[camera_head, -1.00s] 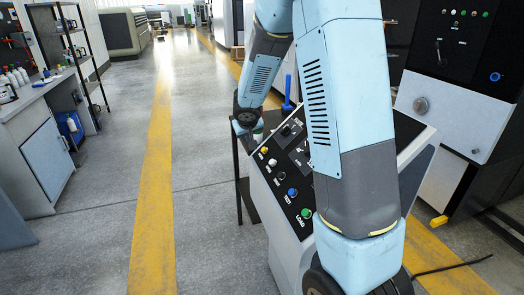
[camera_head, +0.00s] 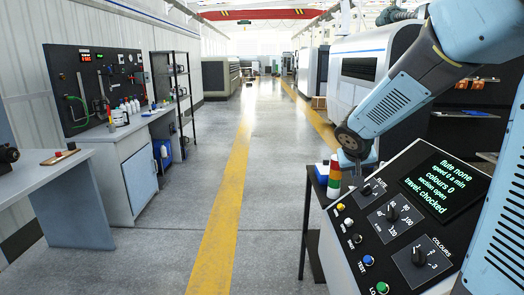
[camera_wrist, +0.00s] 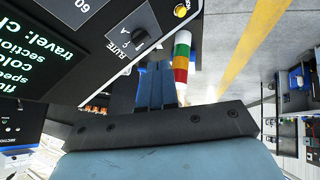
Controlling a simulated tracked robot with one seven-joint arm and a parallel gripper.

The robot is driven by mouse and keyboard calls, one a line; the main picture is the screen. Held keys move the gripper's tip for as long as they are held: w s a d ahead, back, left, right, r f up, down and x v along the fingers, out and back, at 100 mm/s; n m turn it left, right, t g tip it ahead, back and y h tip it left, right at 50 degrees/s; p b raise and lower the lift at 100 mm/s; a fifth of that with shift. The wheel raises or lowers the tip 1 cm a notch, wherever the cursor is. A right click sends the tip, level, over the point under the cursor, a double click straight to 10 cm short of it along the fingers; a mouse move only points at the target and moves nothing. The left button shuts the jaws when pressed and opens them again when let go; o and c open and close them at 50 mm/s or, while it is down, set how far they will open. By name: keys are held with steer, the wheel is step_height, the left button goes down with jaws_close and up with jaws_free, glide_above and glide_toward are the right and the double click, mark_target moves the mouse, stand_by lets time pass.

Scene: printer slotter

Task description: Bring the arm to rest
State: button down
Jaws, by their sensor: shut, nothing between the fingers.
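My gripper (camera_wrist: 157,85) shows in the wrist view with its two blue fingers together and nothing between them. In the head view my arm bends in from the upper right, and its end (camera_head: 350,172) hangs just beyond the control console (camera_head: 345,238). In the wrist view the fingers point toward the console's edge near the FLUTE knob (camera_wrist: 140,37). I cannot tell how wide the gap is. A red, yellow, green and white striped stack (camera_wrist: 181,62) is close beside the fingers, and it also shows in the head view (camera_head: 334,178).
The console screen (camera_head: 440,185) reads flute none, colours 0, section open, travel chocked. A dark stand (camera_head: 312,215) is left of the console. A workbench (camera_head: 125,140) and grey table (camera_head: 60,175) line the left. The aisle floor (camera_head: 210,165) between is clear.

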steer(key=s+a+r+y, duration=0.1)
steer(key=s+r, duration=0.1)
steer(key=s, duration=0.7)
steer(key=s+a+r+g+y, duration=0.1)
steer(key=s+r, duration=0.1)
steer(key=s, duration=0.7)
steer(key=s+a+r+y, duration=0.1)
steer(key=s+a+r, duration=0.1)
steer(key=s, duration=0.7)
steer(key=shift+r+n+y, duration=0.3)
steer(key=shift+r+n, duration=0.05)
steer(key=shift+n, duration=0.05)
